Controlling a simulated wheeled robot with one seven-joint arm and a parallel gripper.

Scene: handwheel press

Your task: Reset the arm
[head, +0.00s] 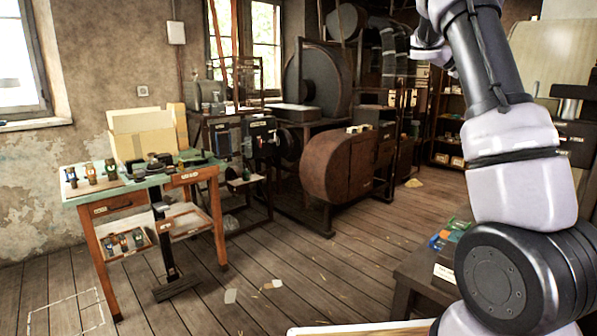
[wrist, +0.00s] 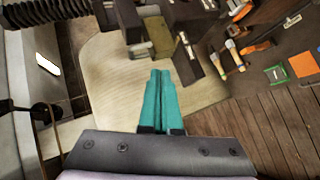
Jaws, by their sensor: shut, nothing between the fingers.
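My gripper (wrist: 160,78) shows in the wrist view with its two teal fingers side by side and touching. It is shut and empty, and it hangs over a pale surface (wrist: 108,70). In the head view my arm rises along the right side and bends back near the top. The gripper itself cannot be made out clearly there.
A workbench (head: 140,187) with a green top, small tools and a cardboard box (head: 140,135) stands at left. Dark machinery with a brown rounded housing (head: 338,168) stands at the back. A dark low table (head: 415,270) is beside my arm. The middle floor (head: 300,270) is mostly clear.

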